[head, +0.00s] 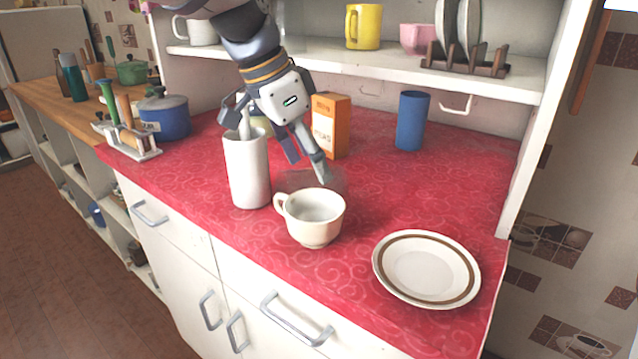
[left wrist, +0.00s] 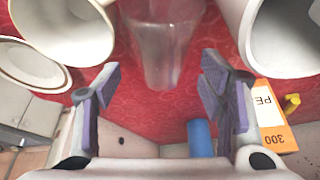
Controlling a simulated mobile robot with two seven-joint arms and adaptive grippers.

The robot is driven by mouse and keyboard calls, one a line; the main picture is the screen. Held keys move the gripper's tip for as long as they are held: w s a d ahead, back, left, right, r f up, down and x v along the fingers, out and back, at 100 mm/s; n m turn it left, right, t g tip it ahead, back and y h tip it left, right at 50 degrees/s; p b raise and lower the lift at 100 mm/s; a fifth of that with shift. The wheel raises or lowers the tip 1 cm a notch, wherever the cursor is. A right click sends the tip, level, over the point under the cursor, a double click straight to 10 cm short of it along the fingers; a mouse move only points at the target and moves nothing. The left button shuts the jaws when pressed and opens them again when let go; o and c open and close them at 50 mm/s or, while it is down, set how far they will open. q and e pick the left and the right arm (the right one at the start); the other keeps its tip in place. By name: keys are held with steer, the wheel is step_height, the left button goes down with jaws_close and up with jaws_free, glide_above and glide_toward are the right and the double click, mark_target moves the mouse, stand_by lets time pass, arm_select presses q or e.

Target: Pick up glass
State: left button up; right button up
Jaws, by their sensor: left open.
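A clear, see-through glass (head: 297,181) stands on the red counter just behind the white cup, faint in the head view. In the left wrist view the glass (left wrist: 160,45) shows at the top middle, beyond the fingertips and roughly centred between them. My left gripper (head: 307,162) is open and points down close to the glass; its two purple-padded fingers (left wrist: 158,85) are spread apart with nothing between the pads. Whether a finger touches the glass I cannot tell. My right gripper is in neither view.
A white cup (head: 315,220) stands in front of the glass and a tall white container (head: 247,175) to its left. An orange box (head: 330,125) and a blue tumbler (head: 411,120) stand behind. A brown-ringed plate (head: 425,268) lies front right. A shelf (head: 370,62) overhangs the back.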

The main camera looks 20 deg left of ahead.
mark_target(313, 170)
arm_select(q)
steer(key=x, duration=0.5)
steer(key=shift+f, duration=0.1)
steer(key=shift+a, duration=0.1)
steer(key=c, duration=1.1)
steer(key=shift+c, duration=0.2)
